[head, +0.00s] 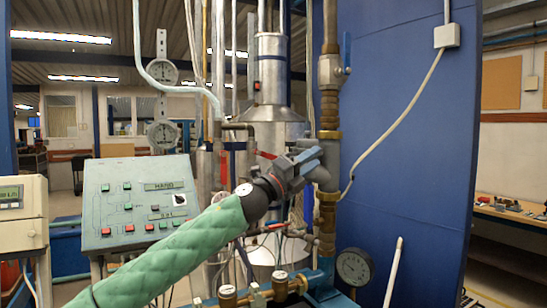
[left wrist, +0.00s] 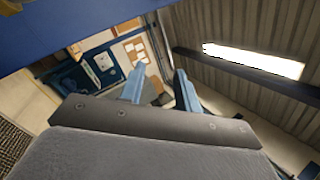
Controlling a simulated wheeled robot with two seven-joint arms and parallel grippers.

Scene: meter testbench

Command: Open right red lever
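My left arm, in a green sleeve, reaches from the lower left of the head view to my left gripper (head: 318,164). The gripper is in front of the vertical pipe with brass fittings (head: 328,200). In the left wrist view the left gripper (left wrist: 160,84) has its two blue fingers apart, with nothing clearly held between them. A red lever (head: 266,155) shows just left of the gripper body. Another red lever (head: 223,167) stands upright farther left, and a small red handle (head: 275,227) is lower down, behind the arm. I cannot tell whether the gripper touches a lever. My right gripper is not in view.
A grey control panel (head: 125,215) with buttons stands at the left. A blue-handled valve (head: 347,52) is high on the pipe. A round gauge (head: 354,267) and blue pipework are low at the right. A blue wall panel (head: 430,150) stands behind.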

